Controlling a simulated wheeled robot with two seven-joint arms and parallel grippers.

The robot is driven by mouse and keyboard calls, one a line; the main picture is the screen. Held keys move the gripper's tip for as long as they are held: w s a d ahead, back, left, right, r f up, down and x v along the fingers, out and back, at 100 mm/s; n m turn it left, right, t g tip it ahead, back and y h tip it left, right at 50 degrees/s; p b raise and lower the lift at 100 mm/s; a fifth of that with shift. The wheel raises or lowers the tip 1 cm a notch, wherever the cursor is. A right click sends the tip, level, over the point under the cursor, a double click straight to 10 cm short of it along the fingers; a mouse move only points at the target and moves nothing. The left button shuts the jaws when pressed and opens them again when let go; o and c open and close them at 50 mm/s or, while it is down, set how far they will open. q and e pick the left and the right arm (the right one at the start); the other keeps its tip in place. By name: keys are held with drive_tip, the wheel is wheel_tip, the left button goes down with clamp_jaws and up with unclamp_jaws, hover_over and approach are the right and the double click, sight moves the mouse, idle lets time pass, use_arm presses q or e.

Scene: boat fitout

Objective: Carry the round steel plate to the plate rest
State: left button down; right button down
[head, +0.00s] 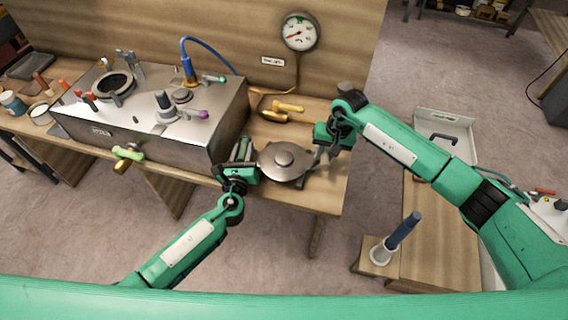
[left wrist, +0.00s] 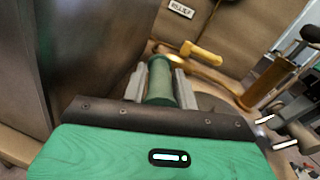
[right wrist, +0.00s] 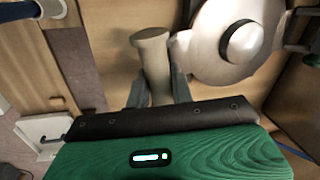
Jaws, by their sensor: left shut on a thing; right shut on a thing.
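The round steel plate (head: 284,161), with a raised knob in its middle, is over the bench's front right end between my grippers. It also shows in the right wrist view (right wrist: 225,45). I cannot tell whether it touches the bench. My left gripper (head: 240,168) is shut on the green grip (left wrist: 160,82) at the plate's left side. My right gripper (head: 328,145) is shut on the pale grip (right wrist: 152,58) at its right side. A pale, labelled tray-like stand (head: 446,122) with a dark handle is at the right; its label is too small to read.
A steel box (head: 150,125) with valves stands left of the plate. A yellow-handled valve (head: 283,108) lies behind it, below a gauge (head: 299,32). A low wooden bench (head: 435,235) at the right carries a blue-handled tool (head: 404,230) in a holder. Open floor separates the benches.

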use_arm(q)
drive_tip(key=shift+a+f, duration=0.1)
drive_tip(key=shift+f, duration=0.05)
use_arm(e)
drive_tip(key=shift+d+f, duration=0.1)
drive_tip(key=shift+f, duration=0.15)
use_arm(q)
drive_tip(key=c, duration=1.1)
unclamp_jaws()
use_arm(e)
drive_tip(key=c, duration=1.2)
unclamp_jaws()
use_arm(q)
drive_tip(key=shift+s, duration=0.1)
use_arm(e)
drive_tip(key=shift+s+r, duration=0.1)
use_arm(q)
drive_tip(key=shift+s+f, duration=0.1)
drive_tip(key=shift+s, duration=0.45)
use_arm(e)
drive_tip(key=shift+r, duration=0.2)
use_arm(q)
drive_tip(key=s, duration=1)
drive_tip(key=shift+s+a, duration=0.35)
drive_tip(key=shift+s, duration=0.05)
use_arm(e)
wheel_tip(320, 180, up, 11)
drive_tip(key=d, duration=0.2)
drive_tip(key=shift+r, duration=0.2)
drive_tip(key=shift+d, duration=0.1)
